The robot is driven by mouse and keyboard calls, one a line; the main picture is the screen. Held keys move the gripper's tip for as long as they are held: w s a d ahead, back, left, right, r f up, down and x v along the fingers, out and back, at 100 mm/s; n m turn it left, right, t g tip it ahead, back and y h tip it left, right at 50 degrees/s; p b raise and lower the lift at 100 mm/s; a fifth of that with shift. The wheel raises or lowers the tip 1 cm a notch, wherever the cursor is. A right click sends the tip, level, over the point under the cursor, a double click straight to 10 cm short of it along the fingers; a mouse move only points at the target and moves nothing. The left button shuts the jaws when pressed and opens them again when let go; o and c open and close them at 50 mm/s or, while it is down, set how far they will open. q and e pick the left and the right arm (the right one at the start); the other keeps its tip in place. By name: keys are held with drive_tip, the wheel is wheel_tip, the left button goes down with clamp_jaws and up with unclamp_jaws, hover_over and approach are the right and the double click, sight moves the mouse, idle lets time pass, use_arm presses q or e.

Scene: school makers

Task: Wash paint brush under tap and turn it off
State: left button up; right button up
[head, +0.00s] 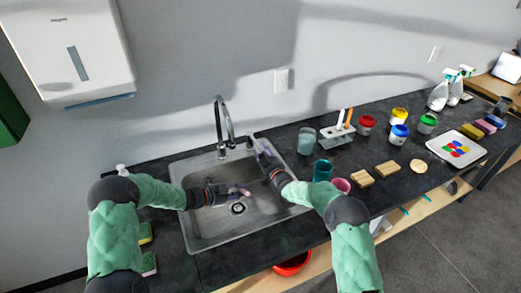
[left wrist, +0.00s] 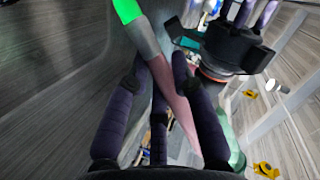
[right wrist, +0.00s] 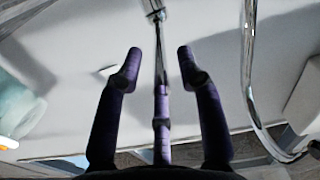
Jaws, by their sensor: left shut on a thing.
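My left gripper (head: 230,190) is inside the metal sink (head: 272,214), shut on the paint brush. In the left wrist view the brush has a pinkish handle (left wrist: 172,90), a grey ferrule and a bright green tip, and its handle lies between my fingers. The curved chrome tap (head: 218,122) stands at the back of the sink. My right gripper (head: 264,150) is at the sink's back right, beside the tap. In the right wrist view its fingers (right wrist: 158,65) are apart, with a thin metal lever (right wrist: 160,35) showing between them. I cannot tell whether water runs.
To the right on the dark counter stand a teal cup (head: 322,170), a pink cup (head: 341,186), a brush holder (head: 337,136), paint jars and a white palette (head: 456,148). Sponges (head: 147,263) lie left of the sink. A paper dispenser (head: 72,50) hangs on the wall.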

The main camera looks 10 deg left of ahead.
drive_tip(key=shift+x, duration=0.9)
clamp_jaws()
drive_tip(key=shift+w+d, duration=0.1)
drive_tip(key=shift+w+d+r+n+g+y, duration=0.1)
drive_tip(key=shift+w+d+n+g+y, duration=0.35)
drive_tip(key=shift+n+g+y, duration=0.2)
drive_tip(key=shift+w+d+r+n+g+y, duration=0.1)
drive_tip(key=shift+w+d+n+g+y, duration=0.25)
drive_tip(key=shift+d+n+g+y, duration=0.3)
drive_tip(key=shift+a, duration=0.15)
unclamp_jaws()
drive_tip(key=shift+f, duration=0.15)
drive_tip(key=shift+s, duration=0.1)
